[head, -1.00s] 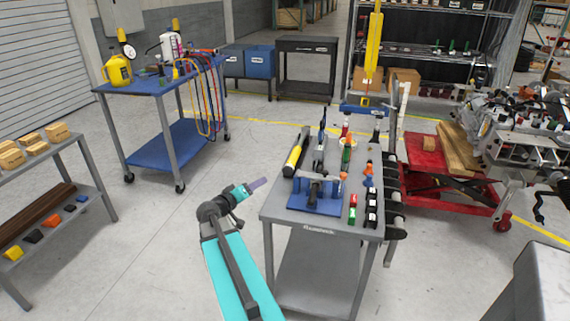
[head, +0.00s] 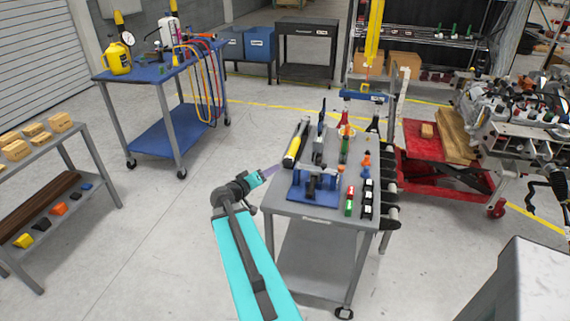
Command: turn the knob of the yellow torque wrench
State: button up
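The yellow torque wrench (head: 293,150), with a yellow band and dark ends, lies along the left edge of the grey tool cart's top (head: 312,213). Its knob is too small to make out. My gripper (head: 277,167) has purplish fingers at the end of my teal arm. In the picture it is at the left edge of the cart top, close to the near end of the wrench. I cannot tell whether it touches the wrench, or whether its fingers are open or shut.
A blue fixture (head: 314,186) stands on the cart's front, right of my gripper. Several bottles and small tools crowd the cart top. A blue cart (head: 160,78) stands at the back left, a wooden-block shelf (head: 75,147) at the far left. The floor left of my arm is clear.

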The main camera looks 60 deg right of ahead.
aim_at(286, 162)
jog(key=shift+d, duration=0.15)
jog(key=shift+p+x, duration=2.35)
jog(key=shift+x, duration=4.45)
jog(key=shift+f, duration=0.1)
jog(key=shift+c, duration=0.3)
jog(key=c, duration=1)
